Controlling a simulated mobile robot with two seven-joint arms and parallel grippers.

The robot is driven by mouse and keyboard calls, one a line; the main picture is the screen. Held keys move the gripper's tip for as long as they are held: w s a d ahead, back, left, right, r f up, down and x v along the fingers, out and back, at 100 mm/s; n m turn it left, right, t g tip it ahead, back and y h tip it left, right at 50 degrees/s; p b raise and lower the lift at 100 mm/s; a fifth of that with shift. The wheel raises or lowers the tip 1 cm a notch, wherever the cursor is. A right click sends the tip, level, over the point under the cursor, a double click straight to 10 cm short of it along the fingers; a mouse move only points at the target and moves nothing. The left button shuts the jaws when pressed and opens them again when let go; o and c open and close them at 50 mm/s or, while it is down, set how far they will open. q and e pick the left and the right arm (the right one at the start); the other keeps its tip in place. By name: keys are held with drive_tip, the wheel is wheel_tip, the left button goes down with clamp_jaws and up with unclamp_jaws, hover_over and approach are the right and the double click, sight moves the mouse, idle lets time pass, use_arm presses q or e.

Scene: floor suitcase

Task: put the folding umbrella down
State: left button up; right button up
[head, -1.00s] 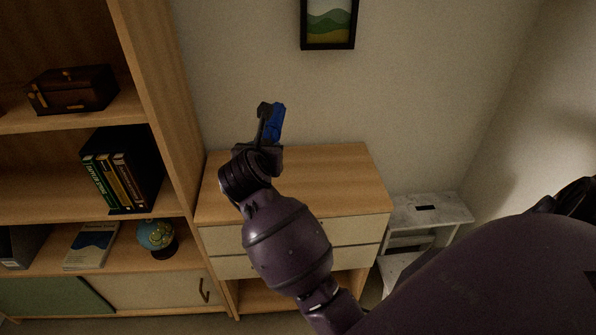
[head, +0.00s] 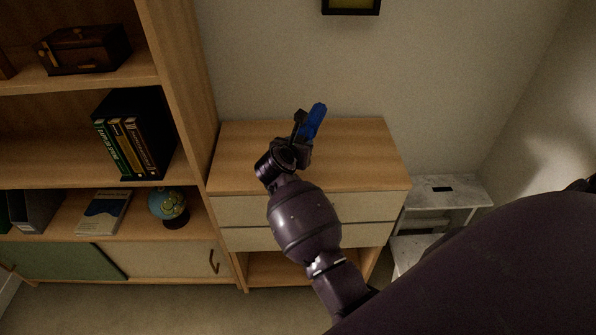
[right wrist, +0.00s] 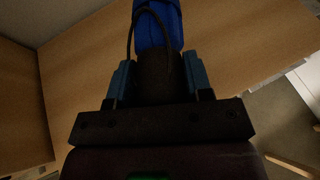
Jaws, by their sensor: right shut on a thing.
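The folding umbrella (head: 316,121) is blue with a dark handle. My right gripper (head: 301,130) is shut on it and holds it over the wooden dresser (head: 362,147) in the head view. In the right wrist view the blue canopy (right wrist: 158,22) points away from the gripper (right wrist: 157,82), whose two fingers sit on either side of the dark handle. A thin dark strap loops around the handle. Whether the umbrella touches the dresser top cannot be told. My left gripper is not in view.
The dresser top is otherwise bare. A tall shelf (head: 182,88) stands against its left, with books (head: 126,146), a globe (head: 168,204) and a wooden box (head: 82,48). A grey-white step stool (head: 447,194) stands to the right. A framed picture (head: 351,5) hangs above.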

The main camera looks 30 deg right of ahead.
wheel_tip(320, 180, down, 4)
drive_tip(key=shift+f+b, duration=0.2)
drive_tip(key=shift+b, duration=0.15)
drive_tip(key=shift+f, duration=0.45)
drive_tip(key=shift+f+b, duration=0.4)
drive_tip(key=shift+f, duration=1.5)
drive_tip(key=shift+f, duration=0.15)
drive_tip(key=o, duration=1.1)
